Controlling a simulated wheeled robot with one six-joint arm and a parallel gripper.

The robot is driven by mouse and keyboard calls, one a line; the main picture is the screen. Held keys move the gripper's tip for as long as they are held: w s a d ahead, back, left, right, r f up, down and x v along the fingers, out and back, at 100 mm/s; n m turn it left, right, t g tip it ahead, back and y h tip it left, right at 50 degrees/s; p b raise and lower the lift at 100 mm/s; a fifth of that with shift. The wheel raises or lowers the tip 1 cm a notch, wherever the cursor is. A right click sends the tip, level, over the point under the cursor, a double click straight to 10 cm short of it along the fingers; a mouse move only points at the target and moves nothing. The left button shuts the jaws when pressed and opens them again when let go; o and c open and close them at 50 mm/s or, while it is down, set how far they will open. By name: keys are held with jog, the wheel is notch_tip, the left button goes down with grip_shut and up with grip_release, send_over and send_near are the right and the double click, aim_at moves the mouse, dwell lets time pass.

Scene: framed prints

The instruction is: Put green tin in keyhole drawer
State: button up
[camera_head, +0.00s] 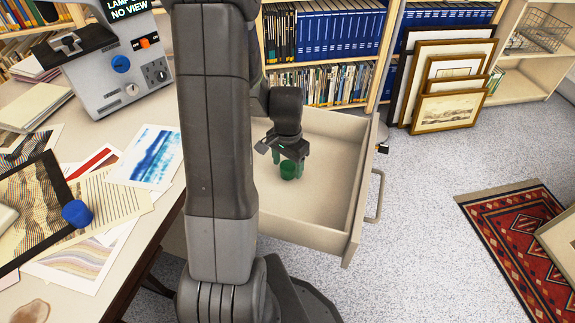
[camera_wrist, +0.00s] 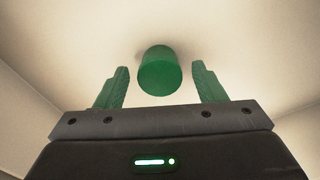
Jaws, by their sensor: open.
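The green tin (camera_head: 289,171) is inside the open drawer (camera_head: 325,222). It also shows in the wrist view (camera_wrist: 159,72), between and slightly beyond the two green fingertips. My gripper (camera_head: 290,160) is over the drawer, pointing down at the tin. In the wrist view my gripper (camera_wrist: 160,88) is open, with a gap on each side of the tin. The tin appears to be on or just above the drawer floor; a faint shadow lies beside it. A keyhole cannot be made out on the drawer front. My arm hides the drawer's left part.
A desk (camera_head: 145,215) at left holds prints, a blue cylinder (camera_head: 77,213) and a grey machine (camera_head: 112,70). A bookcase (camera_head: 325,62) stands behind the drawer. Framed prints (camera_head: 447,85) lean at back right. A red rug (camera_head: 520,235) lies at right. The floor between drawer and rug is clear.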

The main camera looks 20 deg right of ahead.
aim_at(288, 166)
notch_tip(288, 166, up, 11)
jog(key=p, duration=0.2)
jog(key=shift+f, duration=0.1)
